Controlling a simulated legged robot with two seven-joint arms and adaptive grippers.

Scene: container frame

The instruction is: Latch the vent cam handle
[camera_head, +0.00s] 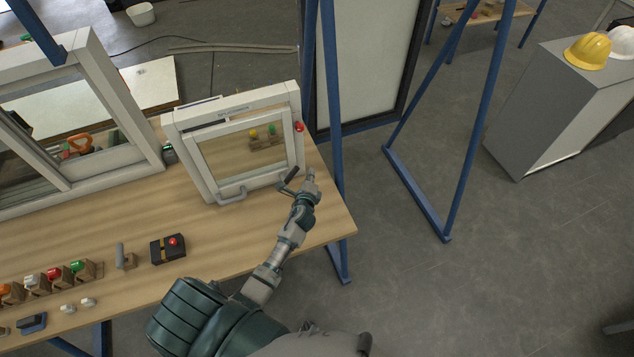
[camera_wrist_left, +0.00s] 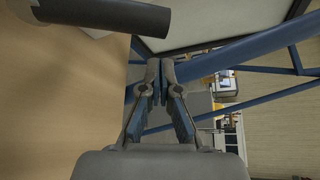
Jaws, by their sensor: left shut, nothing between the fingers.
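The white-framed vent window (camera_head: 190,160) stands upright on the wooden table. My left gripper (camera_head: 311,173) is at the frame's lower right corner, beside a short dark bar (camera_head: 289,178). In the left wrist view my left gripper (camera_wrist_left: 160,72) has its fingertips together with nothing between them. A dark cylindrical bar (camera_wrist_left: 115,14) lies above and left of the fingertips, apart from them. I cannot tell whether it is the handle. My right gripper is not in view.
The wooden table (camera_head: 110,235) ends just right of my gripper, beside a blue post (camera_head: 328,100). A larger white window (camera_head: 110,95) stands at left. A black box with a red button (camera_head: 168,249) and several coloured buttons line the front. Floor lies beyond the right edge.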

